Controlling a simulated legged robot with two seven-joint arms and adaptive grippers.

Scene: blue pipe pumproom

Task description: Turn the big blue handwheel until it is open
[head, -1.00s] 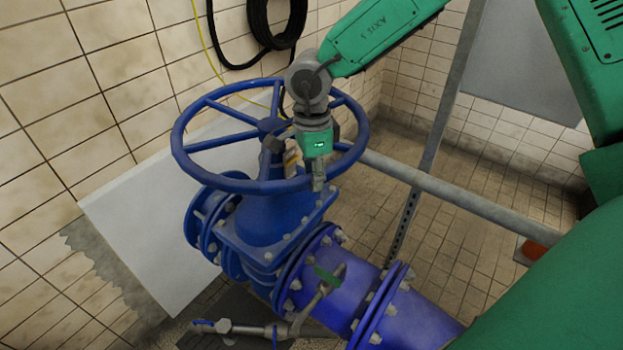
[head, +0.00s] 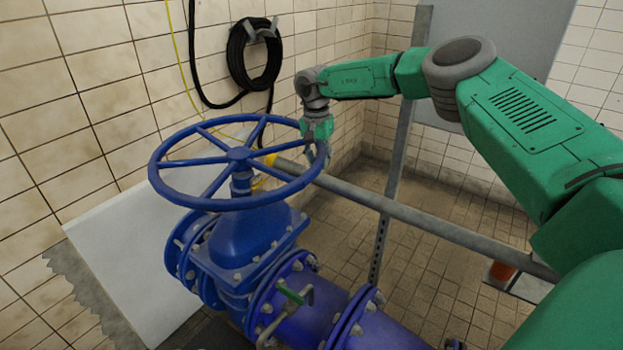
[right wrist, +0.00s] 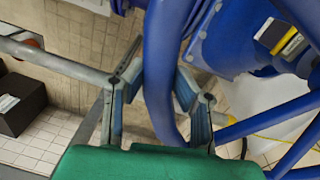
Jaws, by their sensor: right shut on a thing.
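The big blue handwheel (head: 238,154) lies roughly level on top of a blue valve body (head: 245,240), left of centre in the head view. My right gripper (head: 318,155) is at the right side of its rim. In the right wrist view, the fingers of the right gripper (right wrist: 158,80) stand on both sides of the blue rim (right wrist: 160,60), shut on it. The spokes (right wrist: 270,115) run off to the right there. Whether the valve is open does not show. My left gripper is out of view.
A grey pipe rail (head: 420,222) crosses behind the valve, and a grey upright post (head: 395,170) stands right of it. A black coiled hose (head: 254,55) hangs on the tiled wall. A small green-handled tap (head: 290,293) sits on the blue pipe. A dark box (right wrist: 20,105) shows in the wrist view.

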